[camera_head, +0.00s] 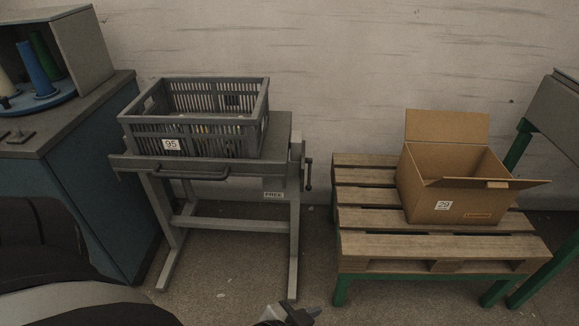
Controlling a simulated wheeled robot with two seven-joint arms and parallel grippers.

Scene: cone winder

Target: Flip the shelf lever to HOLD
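A grey metal stand (292,220) with a shelf top stands left of centre. A dark lever (308,174) is on the right side of the stand, with its arm hanging roughly upright. A small label reading FREE (273,194) is on the stand, below the shelf and left of the lever. No HOLD marking is readable. Part of a gripper, which seems to be my left one (298,314), shows at the bottom edge, below and apart from the lever. Most of it is cut off, so its opening is unclear. My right gripper is out of view.
A grey slatted crate (196,135) marked 95 sits on the shelf, above a front handle (190,174). A wooden pallet (430,245) on green legs bears an open carton (440,205) at right. Floor is clear between stand and pallet. A blue cabinet (90,205) stands left.

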